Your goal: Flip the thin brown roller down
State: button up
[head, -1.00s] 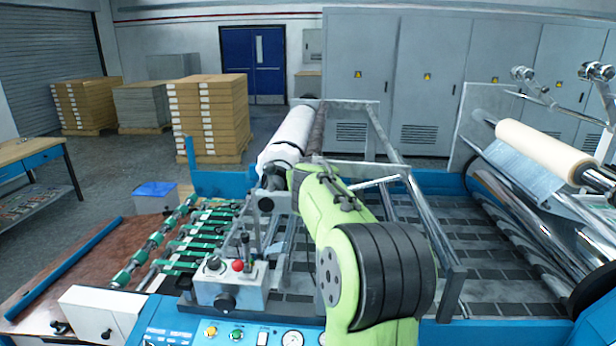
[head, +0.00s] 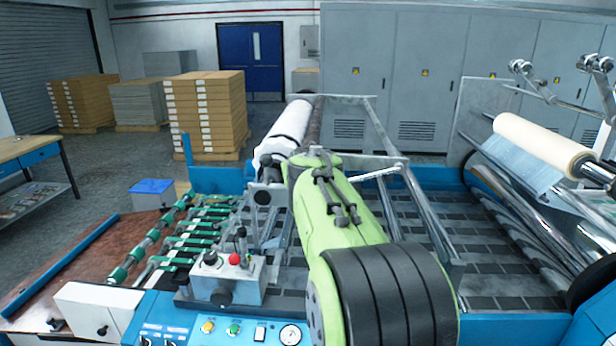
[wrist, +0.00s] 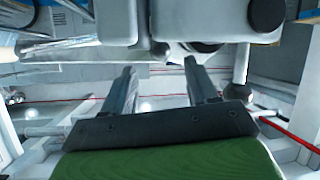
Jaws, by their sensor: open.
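The thin brown roller (head: 315,124) shows in the head view as a dark, narrow bar beside the thick white roll (head: 287,131), running away from me. Its near end is hidden behind my green arm. In the wrist view my gripper (wrist: 160,70) has its two dark fingers apart with nothing held between them. A pale machine part with rounded dark ends is just beyond the fingertips. I cannot tell which part of it, if any, is the brown roller. In the head view my fingers are hidden by the arm, close to the near ends of the two rolls.
A metal frame (head: 388,145) stands right of the rolls over the dark slatted bed. A control box (head: 228,280) with a red knob sits in front. A cream roll (head: 541,147) is at the right. Green-wheeled feed bars (head: 200,235) lie at the left.

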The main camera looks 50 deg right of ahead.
jog(key=b+v, duration=0.1)
jog(key=v, duration=0.8)
jog(key=shift+s, duration=0.25)
jog(key=shift+a, duration=0.2)
